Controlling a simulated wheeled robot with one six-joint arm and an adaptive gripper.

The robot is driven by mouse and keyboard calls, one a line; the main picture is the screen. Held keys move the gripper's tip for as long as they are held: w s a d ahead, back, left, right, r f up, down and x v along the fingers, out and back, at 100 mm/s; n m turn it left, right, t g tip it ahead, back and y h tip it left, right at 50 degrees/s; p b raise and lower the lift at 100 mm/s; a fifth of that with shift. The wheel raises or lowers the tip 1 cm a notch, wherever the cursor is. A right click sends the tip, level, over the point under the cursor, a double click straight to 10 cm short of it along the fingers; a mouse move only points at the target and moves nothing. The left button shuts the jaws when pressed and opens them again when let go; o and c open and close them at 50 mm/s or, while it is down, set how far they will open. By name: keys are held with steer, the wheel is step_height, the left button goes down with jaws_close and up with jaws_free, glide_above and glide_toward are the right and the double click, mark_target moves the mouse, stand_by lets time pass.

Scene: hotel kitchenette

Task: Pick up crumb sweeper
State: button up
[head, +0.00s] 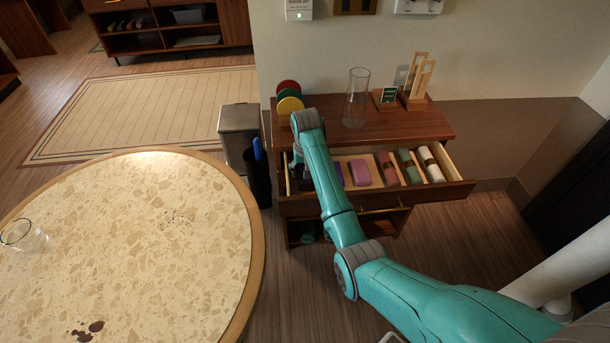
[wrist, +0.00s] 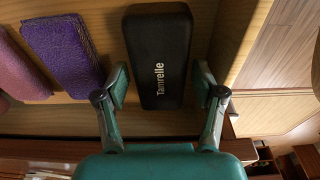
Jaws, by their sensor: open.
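A black oblong item lettered "Tamrelle" (wrist: 158,50) lies in the open drawer (head: 455,190), at the drawer's left end. It may be the crumb sweeper; no bristles or handle show. My gripper (wrist: 161,86) is open, with one finger on each side of the item's near half in the wrist view. I cannot tell whether the fingers touch it. In the head view my arm covers most of that end of the drawer and hides the fingertips.
Purple (wrist: 64,52) and pink (wrist: 20,70) cloths lie left of the item in the wrist view. The cabinet top (head: 415,125) holds a glass vase (head: 356,98) and coloured discs (head: 289,100). A round table (head: 100,240) with dark crumbs (head: 176,217) stands left; a bin (head: 238,130) is between.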

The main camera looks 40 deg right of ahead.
steer(key=shift+f, duration=0.85)
steer(key=c, duration=1)
steer(key=shift+r, duration=0.1)
